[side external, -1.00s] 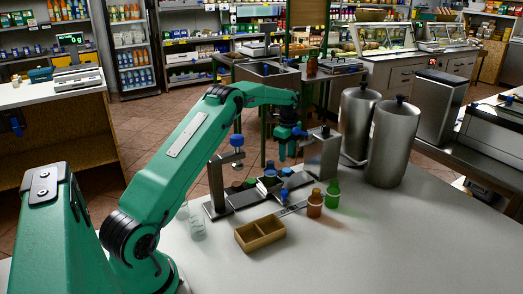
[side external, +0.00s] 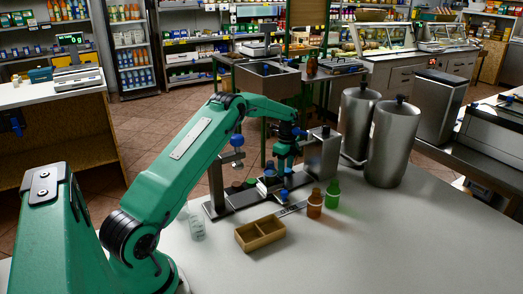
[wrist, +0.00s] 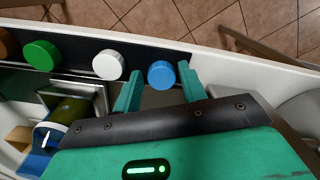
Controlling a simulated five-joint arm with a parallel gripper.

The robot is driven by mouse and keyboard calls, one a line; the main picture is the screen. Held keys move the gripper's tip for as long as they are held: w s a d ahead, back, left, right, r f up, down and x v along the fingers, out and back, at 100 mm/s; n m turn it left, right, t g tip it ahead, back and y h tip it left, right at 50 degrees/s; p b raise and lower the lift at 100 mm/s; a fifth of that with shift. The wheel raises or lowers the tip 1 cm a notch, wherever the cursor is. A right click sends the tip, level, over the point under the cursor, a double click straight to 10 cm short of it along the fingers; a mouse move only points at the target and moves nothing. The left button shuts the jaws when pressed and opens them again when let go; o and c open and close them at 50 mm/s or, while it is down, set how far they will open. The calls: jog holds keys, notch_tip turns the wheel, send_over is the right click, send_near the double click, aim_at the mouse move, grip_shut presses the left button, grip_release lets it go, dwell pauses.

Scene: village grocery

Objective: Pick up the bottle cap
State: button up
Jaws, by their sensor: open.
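A round blue bottle cap (wrist: 161,74) lies at the right end of a row of caps on a dark strip in the wrist view. A white cap (wrist: 108,65), a green cap (wrist: 41,56) and a partly cut-off brown cap (wrist: 6,45) sit to its left. My gripper (wrist: 159,80) is open, with one finger on each side of the blue cap in the picture. I cannot tell whether the fingers touch it. In the side view my gripper (side external: 284,172) is low over the strip and appears to hide the blue cap.
A wooden two-part tray (side external: 260,233) stands on the near counter. An amber bottle (side external: 315,204) and a green bottle (side external: 333,194) stand right of my gripper. A metal stand with a blue knob (side external: 237,141) rises to its left. Large steel canisters (side external: 393,143) stand behind at right.

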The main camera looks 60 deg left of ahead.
aim_at(286, 169)
dwell(0.4)
jog(key=c, duration=0.7)
jog(key=shift+r, duration=0.1)
notch_tip(286, 169, up, 18)
dwell(0.5)
jog(key=shift+s+d, duration=0.1)
jog(key=shift+s, duration=0.05)
dwell(0.6)
jog(key=shift+s+d+f, duration=0.2)
jog(key=shift+s+d, duration=0.7)
jog(key=shift+s, duration=0.8)
jog(key=shift+s+d+f, duration=0.2)
jog(key=shift+s+d, duration=0.65)
jog(key=shift+s, duration=0.9)
jog(key=shift+s+d+f, duration=0.2)
jog(key=shift+s+d, duration=0.7)
jog(key=shift+s, duration=0.8)
